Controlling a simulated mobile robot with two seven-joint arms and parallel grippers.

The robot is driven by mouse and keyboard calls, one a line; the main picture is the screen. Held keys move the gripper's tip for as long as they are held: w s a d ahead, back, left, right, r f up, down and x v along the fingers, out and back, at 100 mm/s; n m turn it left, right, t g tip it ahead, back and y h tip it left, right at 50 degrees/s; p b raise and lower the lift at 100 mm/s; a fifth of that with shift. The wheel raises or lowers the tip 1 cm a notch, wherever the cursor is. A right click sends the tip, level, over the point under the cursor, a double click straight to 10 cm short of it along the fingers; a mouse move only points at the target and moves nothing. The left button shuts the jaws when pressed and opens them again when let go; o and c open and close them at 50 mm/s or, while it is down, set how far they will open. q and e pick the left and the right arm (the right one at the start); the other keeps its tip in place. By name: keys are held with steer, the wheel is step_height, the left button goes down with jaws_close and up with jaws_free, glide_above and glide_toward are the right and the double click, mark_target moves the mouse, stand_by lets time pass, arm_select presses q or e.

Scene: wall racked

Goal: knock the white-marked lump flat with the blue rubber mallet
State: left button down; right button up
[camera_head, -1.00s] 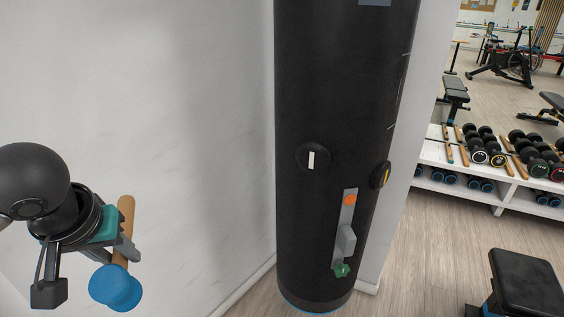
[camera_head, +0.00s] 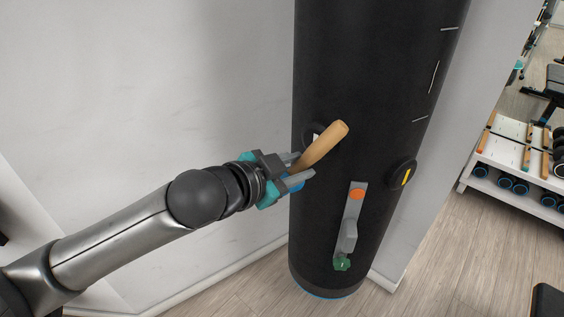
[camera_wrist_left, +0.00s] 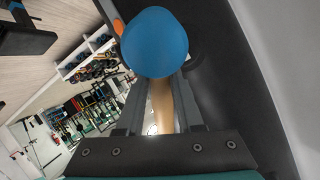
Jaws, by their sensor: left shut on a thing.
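My left gripper (camera_head: 305,165) is shut on the tan handle (camera_head: 325,145) of the blue rubber mallet, in front of the black bag's left side. The blue mallet head (camera_head: 296,186) is partly hidden behind the fingers in the head view. In the left wrist view the head (camera_wrist_left: 154,42) shows large beyond the fingertips. The white-marked lump (camera_head: 314,136) is a round black bump on the bag, partly covered by the handle. I cannot tell whether the mallet touches it. The yellow-marked lump (camera_head: 403,175) stands out farther right. My right gripper is not in view.
The tall black bag (camera_head: 375,80) stands by a pale wall (camera_head: 150,90). A grey strip (camera_head: 350,215) on it carries an orange disc, a grey block and a green knob. A white dumbbell rack (camera_head: 510,175) is at right. Wooden floor is clear between.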

arm_select(q)
steer(key=shift+w+a+r+m+t+h, duration=0.15)
steer(key=shift+r+m+t+h, duration=0.1)
steer(key=shift+m+t+h, duration=0.4)
steer(key=shift+a+r+h, duration=0.15)
steer(key=shift+a+h, duration=0.1)
steer(key=shift+h, duration=0.4)
steer(key=shift+s+a+r+m+t+h, duration=0.2)
steer(key=shift+s+a+t, duration=0.1)
steer(key=shift+a+t, duration=0.25)
steer(key=shift+s+a+r+m+t+h, duration=0.1)
steer(key=shift+s+a+t+h, duration=0.1)
steer(key=shift+s+a+t, duration=0.3)
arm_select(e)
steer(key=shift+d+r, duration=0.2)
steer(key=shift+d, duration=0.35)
arm_select(q)
steer(key=shift+w+d, duration=0.15)
steer(key=shift+w, duration=0.05)
steer(key=shift+p, duration=0.4)
steer(key=x, duration=0.5)
steer(key=shift+w+f, duration=0.2)
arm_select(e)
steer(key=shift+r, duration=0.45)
